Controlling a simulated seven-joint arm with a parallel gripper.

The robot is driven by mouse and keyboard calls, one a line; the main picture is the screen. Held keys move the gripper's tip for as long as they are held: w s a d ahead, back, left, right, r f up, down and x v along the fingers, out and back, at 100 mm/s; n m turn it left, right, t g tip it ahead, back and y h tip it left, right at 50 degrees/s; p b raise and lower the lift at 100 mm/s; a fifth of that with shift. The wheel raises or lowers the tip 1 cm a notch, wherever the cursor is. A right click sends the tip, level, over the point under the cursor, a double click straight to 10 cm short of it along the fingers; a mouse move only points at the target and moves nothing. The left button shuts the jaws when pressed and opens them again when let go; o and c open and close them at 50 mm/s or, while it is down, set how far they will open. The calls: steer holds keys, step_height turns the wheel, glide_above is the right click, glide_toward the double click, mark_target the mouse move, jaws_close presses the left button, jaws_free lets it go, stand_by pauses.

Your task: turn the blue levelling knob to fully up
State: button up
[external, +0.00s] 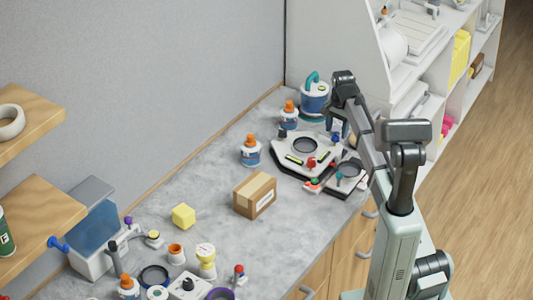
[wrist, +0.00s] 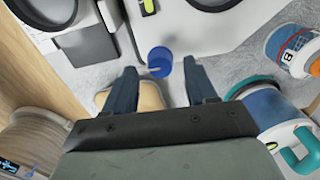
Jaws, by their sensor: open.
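The blue knob (wrist: 160,60) shows in the wrist view as a small round cylinder at the edge of the white levelling plate (wrist: 212,36). In the external view the blue knob (external: 335,137) sits at the plate's far right corner, just below my gripper. The white plate (external: 287,150) has a dark base, a round dark-rimmed opening, yellow-green levels and a red knob (external: 311,162). My gripper (wrist: 160,68) is open and empty. Its two fingers lie to either side of the knob in the wrist view, with visible gaps. I cannot tell the exact height between fingertips and knob.
A second device (external: 349,170) with a teal knob stands close on the right. A beige object (wrist: 148,96) lies beneath my fingers. A blue-and-white container with a teal handle (external: 315,97) and orange-capped bottles (external: 250,152) stand nearby. A cardboard box (external: 254,195) sits nearer.

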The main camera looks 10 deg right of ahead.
steer(key=shift+f, duration=1)
jaws_close()
